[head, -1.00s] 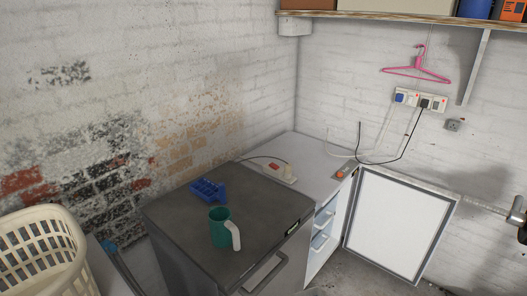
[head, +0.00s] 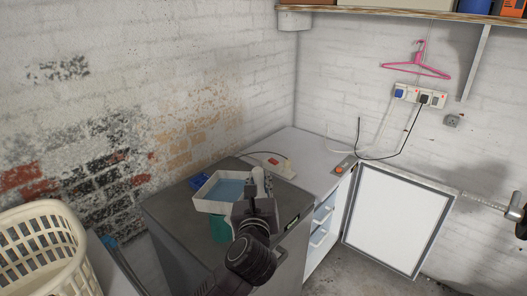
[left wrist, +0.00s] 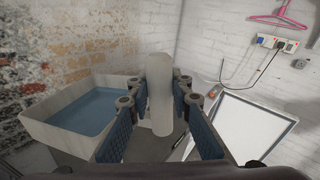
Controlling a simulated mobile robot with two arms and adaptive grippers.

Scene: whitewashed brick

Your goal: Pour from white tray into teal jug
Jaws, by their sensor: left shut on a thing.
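The white tray (head: 214,206) is in the air over the dark worktop, with light blue contents inside. It also shows at the left of the left wrist view (left wrist: 60,139), and it looks about level. My left gripper (head: 256,202) is to the right of the tray and shut on a pale upright piece, which looks like the tray's handle. In the left wrist view this piece stands between the blue-padded fingers (left wrist: 160,115). The teal jug (head: 220,229) stands on the worktop, below the tray in the picture. The tray hides its top, and my gripper covers its handle.
A blue holder (head: 198,181) sits behind the tray, partly hidden. The dark cabinet top (head: 165,207) has bare room to the left. A white counter (head: 312,158) with a cable and a socket block (head: 282,168) is behind. A cream basket (head: 45,255) stands at left.

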